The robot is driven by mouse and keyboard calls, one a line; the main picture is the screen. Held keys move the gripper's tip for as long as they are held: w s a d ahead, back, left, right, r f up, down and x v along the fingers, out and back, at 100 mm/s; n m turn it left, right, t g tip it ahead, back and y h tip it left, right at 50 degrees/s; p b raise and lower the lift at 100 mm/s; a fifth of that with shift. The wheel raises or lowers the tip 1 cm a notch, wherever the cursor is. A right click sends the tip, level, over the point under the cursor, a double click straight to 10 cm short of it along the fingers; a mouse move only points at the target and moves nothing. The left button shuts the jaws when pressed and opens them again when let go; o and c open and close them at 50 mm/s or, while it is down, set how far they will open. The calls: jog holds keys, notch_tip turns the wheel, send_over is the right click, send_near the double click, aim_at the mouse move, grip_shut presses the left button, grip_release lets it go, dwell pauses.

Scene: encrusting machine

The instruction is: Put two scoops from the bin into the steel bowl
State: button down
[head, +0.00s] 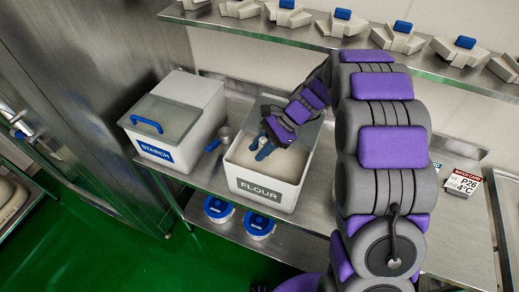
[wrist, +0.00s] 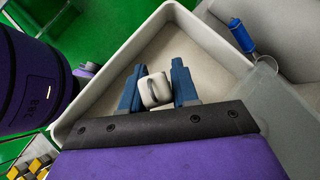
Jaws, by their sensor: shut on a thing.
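The open white bin labelled FLOUR (head: 245,190) stands on the steel counter, with pale flour (head: 285,172) inside. Its rim (wrist: 112,68) surrounds my fingers in the wrist view. My gripper (head: 261,145) is over the bin's opening, with blue fingers pointing down. In the wrist view my gripper (wrist: 155,90) is shut on a small off-white, block-like thing (wrist: 155,91) with a dark curved mark. I cannot tell whether it is a scoop's handle; its lower part is hidden. I cannot make out a steel bowl in either view.
A lidded STARCH bin (head: 180,122) stands at left. A blue-handled steel tool (head: 213,144) lies between the bins and also shows in the wrist view (wrist: 241,36). Blue-lidded tubs (head: 259,222) stand below. A shelf (head: 300,38) runs above; a sign (head: 462,184) stands right.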

jog(key=shift+s+d+f+t+y+b, duration=0.1)
jog(key=shift+s+d+t+y+b, duration=0.25)
jog(key=shift+b, duration=0.7)
jog(key=b, duration=0.2)
jog(key=s+d+n+t+y+b, duration=0.1)
jog(key=b, duration=0.2)
jog(key=shift+s+d+f+t, duration=0.1)
jog(key=shift+f+t, duration=0.15)
